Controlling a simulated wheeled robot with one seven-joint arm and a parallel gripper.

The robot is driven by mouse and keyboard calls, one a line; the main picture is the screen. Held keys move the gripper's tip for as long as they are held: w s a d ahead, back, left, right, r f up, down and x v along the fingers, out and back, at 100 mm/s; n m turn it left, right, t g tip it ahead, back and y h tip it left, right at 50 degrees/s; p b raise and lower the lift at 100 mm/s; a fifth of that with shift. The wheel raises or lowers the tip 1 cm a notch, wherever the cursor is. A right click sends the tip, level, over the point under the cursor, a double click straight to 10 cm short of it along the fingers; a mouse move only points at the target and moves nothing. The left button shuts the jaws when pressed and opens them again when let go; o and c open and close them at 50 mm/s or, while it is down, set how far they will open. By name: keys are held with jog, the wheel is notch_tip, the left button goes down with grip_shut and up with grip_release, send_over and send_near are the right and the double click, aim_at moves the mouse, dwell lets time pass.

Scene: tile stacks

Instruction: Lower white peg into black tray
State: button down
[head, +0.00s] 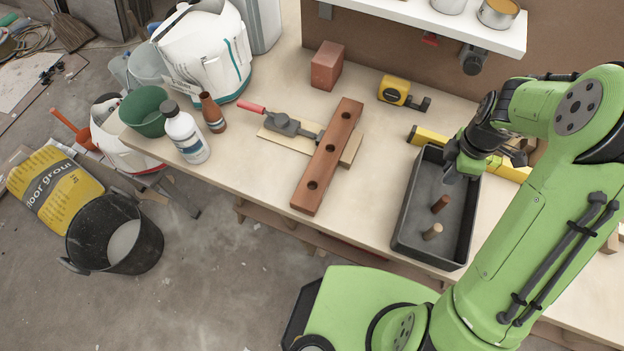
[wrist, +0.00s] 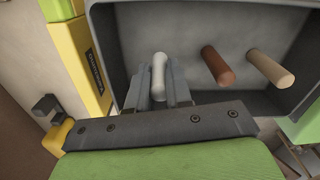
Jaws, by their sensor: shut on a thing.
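The white peg (wrist: 159,74) is between the fingers of my gripper (wrist: 160,92) in the wrist view, with its rounded end showing past the fingertips. My gripper (head: 463,168) is shut on it, over the far end of the black tray (head: 424,190) in the head view. The peg is hidden there. The tray (wrist: 205,18) lies behind the peg in the wrist view; I cannot tell whether the peg touches its floor. A red-brown peg (head: 440,203) and a tan peg (head: 432,231) are in the tray, away from my gripper.
A brown wooden bar with several holes (head: 327,160) lies left of the tray, near a trowel (head: 290,126). A yellow level (head: 428,136) lies behind the tray, and a yellow tape measure (head: 395,91) farther back. Bare tabletop lies between bar and tray.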

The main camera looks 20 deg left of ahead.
jog(key=shift+f+b, duration=0.8)
jog(key=shift+f, duration=0.25)
dwell(0.4)
jog(key=c, duration=1)
grip_release()
jog(key=shift+o, duration=0.2)
notch_tip(320, 180, up, 16)
jog(key=p, duration=0.4)
jog(key=shift+f, duration=0.1)
